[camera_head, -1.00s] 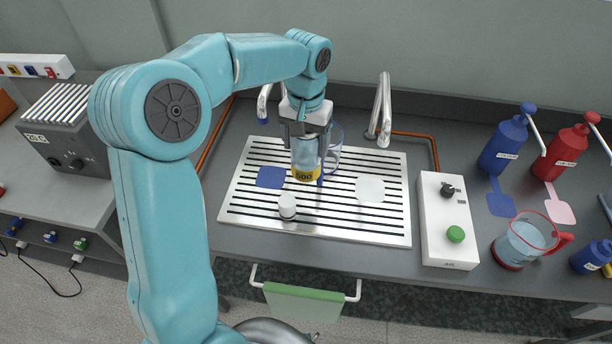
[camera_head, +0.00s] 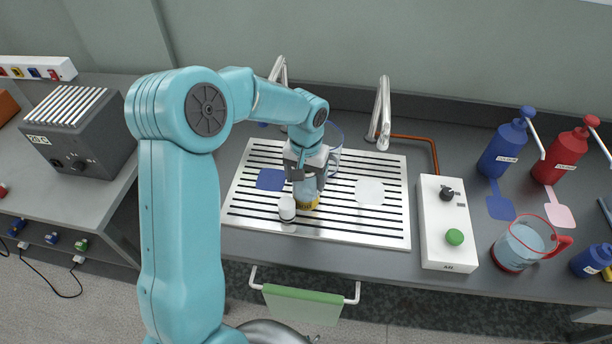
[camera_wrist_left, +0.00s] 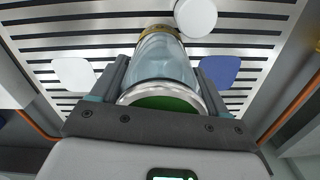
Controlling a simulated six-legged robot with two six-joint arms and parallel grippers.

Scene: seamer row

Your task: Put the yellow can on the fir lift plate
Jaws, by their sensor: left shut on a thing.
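My left gripper (camera_head: 306,178) is shut on the can, a pale bluish, see-through-looking cylinder with a yellow band (camera_head: 307,202) at its lower end. The can is upright over the slotted metal tray (camera_head: 390,225), just behind and right of a small white cylinder (camera_head: 287,209). I cannot tell whether its base touches the tray. In the left wrist view the can (camera_wrist_left: 160,60) sits between the fingers, with a silver rim and green inside its near end. The small white cylinder (camera_wrist_left: 196,14) is close to its far end. I cannot make out a fir lift plate. My right gripper is out of view.
A blue patch (camera_head: 271,179) and a white patch (camera_head: 369,191) lie on the tray. A clear vessel (camera_head: 334,158) stands behind my gripper. A tap (camera_head: 382,115) rises behind the tray. A white control box (camera_head: 447,225) with a green button stands right of it.

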